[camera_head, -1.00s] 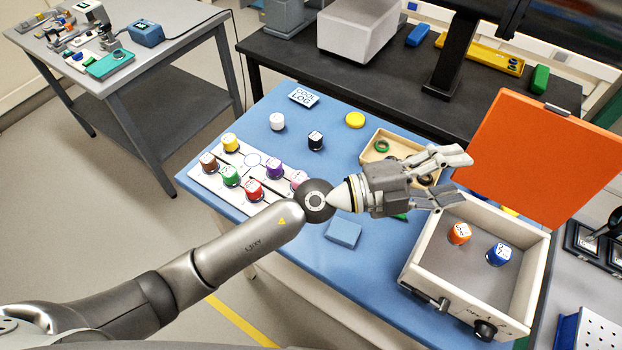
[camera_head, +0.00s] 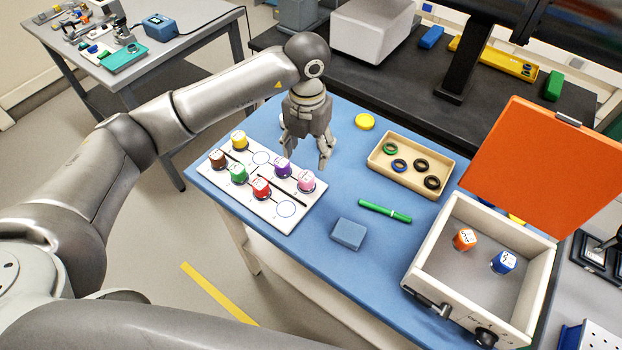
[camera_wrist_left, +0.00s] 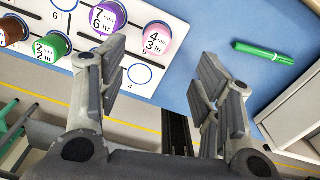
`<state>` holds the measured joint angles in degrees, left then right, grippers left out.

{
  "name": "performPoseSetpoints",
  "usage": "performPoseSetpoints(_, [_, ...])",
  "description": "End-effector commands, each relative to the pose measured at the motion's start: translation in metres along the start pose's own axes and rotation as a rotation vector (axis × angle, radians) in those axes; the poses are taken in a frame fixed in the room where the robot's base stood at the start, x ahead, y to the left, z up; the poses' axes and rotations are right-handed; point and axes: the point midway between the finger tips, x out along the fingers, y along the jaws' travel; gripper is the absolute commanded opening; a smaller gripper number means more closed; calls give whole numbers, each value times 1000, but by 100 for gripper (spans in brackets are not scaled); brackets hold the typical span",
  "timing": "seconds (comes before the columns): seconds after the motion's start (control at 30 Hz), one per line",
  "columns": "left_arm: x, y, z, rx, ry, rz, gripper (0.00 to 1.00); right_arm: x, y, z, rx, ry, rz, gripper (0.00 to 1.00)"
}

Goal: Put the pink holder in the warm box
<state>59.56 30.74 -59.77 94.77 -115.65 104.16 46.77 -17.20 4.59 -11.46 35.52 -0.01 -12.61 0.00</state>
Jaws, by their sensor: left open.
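The pink holder (camera_head: 306,181) stands upright at the right end of the white numbered board (camera_head: 272,218). It also shows in the left wrist view (camera_wrist_left: 156,39), just beyond and between my fingers. The warm box (camera_head: 428,252) stands at the right with its orange lid (camera_head: 545,165) open. An orange holder (camera_head: 464,240) and a blue holder (camera_head: 503,262) stand inside it. My left gripper (camera_head: 305,156) is open and empty, pointing down above the back right part of the board, close to the pink holder; it also shows in the left wrist view (camera_wrist_left: 160,65). My right gripper is not in view.
Purple (camera_head: 282,167), red (camera_head: 261,187), green, brown and yellow holders crowd the board beside the pink one. A green marker (camera_head: 385,211), a blue block (camera_head: 348,234) and a tray of rings (camera_head: 410,180) lie between board and box.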

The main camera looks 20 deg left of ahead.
Motion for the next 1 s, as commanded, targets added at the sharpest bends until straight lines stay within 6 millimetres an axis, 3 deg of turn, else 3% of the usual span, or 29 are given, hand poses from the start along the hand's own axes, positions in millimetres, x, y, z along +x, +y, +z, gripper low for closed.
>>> performPoseSetpoints(0.23, [38,0,-2,-1,8,0,59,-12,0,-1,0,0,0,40])
performPoseSetpoints(0.53, [62,1,-3,0,8,0,59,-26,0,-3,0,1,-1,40])
performPoseSetpoints(0.8, [99,3,-2,0,6,-1,59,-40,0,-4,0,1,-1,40])
performPoseSetpoints(1.0, [104,3,-2,1,3,-2,59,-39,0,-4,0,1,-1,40])
